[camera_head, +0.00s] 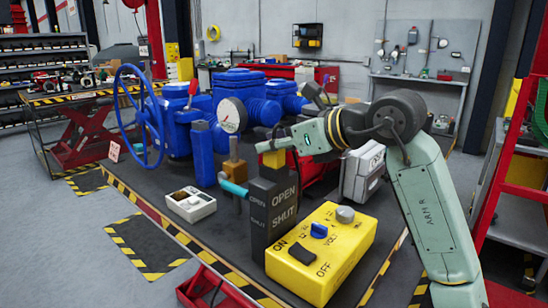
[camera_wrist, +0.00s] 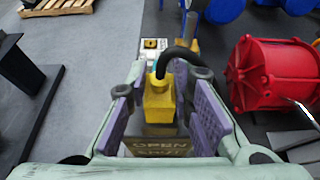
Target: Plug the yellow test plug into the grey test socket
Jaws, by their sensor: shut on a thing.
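The yellow test plug (camera_wrist: 159,102) is between the purple pads of my gripper (camera_wrist: 165,112) in the wrist view, with a black cable arching from it. My gripper is shut on it. In the head view the plug (camera_head: 274,159) shows as a yellow block under my gripper (camera_head: 278,147), above the dark OPEN/SHUT block (camera_head: 272,212). From these views I cannot tell whether it touches that block. I cannot clearly identify the grey test socket. A round grey fitting (camera_head: 345,214) sits on top of the yellow control box (camera_head: 322,250), but I cannot tell what it is.
A blue valve assembly with a handwheel (camera_head: 139,115) stands behind on the left. A small white box (camera_head: 190,204) lies left of the dark block. A light grey box (camera_head: 362,172) stands behind the yellow box. A red cylinder (camera_wrist: 272,73) is close at right in the wrist view.

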